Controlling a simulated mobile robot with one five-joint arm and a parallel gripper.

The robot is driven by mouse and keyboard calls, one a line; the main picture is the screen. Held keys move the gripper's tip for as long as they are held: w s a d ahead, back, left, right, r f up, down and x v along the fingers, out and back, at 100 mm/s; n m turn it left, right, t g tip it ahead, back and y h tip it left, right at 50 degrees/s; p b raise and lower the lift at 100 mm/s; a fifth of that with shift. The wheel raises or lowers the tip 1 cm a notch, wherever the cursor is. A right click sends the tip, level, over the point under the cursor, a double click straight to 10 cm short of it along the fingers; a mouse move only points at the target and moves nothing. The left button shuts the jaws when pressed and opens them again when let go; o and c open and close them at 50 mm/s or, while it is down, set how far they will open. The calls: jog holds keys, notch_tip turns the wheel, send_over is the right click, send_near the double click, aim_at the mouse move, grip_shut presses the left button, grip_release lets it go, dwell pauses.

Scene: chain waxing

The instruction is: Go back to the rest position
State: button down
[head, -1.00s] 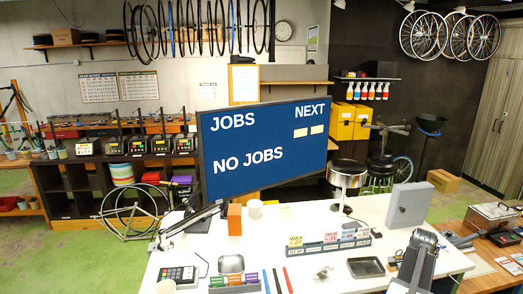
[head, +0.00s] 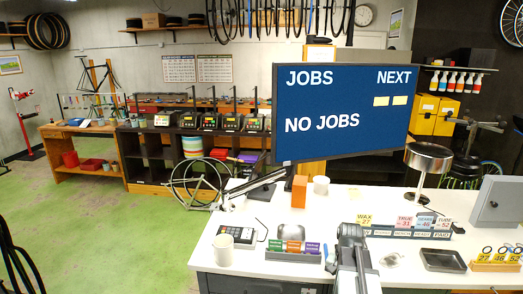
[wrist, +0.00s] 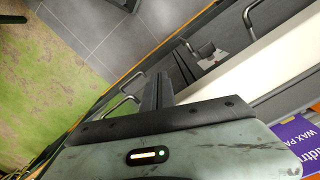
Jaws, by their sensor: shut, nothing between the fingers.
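My gripper (wrist: 160,88) shows in the wrist view as dark fingers closed together, with nothing between them. It points past the white bench edge toward grey drawers with metal handles and the floor below. In the head view my arm stands at the bottom centre, in front of the white workbench (head: 430,201); I cannot make out the fingertips there.
Green floor (head: 90,220) is open at left. A purple packet (wrist: 298,142) lies near the gripper.

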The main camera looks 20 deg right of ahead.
jog(key=w+a+f+n+b, duration=0.1)
jog(key=a+f+n+b, duration=0.3)
jog(key=a, duration=1)
jog(key=w+a+f+n+b, duration=0.1)
jog(key=a+f+n+b, duration=0.3)
jog(key=a, duration=1)
notch_tip(320, 180, down, 2)
jog(key=shift+a+f+n, duration=0.1)
jog(key=shift+a+n, duration=0.1)
jog(key=shift+n, duration=0.7)
jog(key=shift+d, duration=0.15)
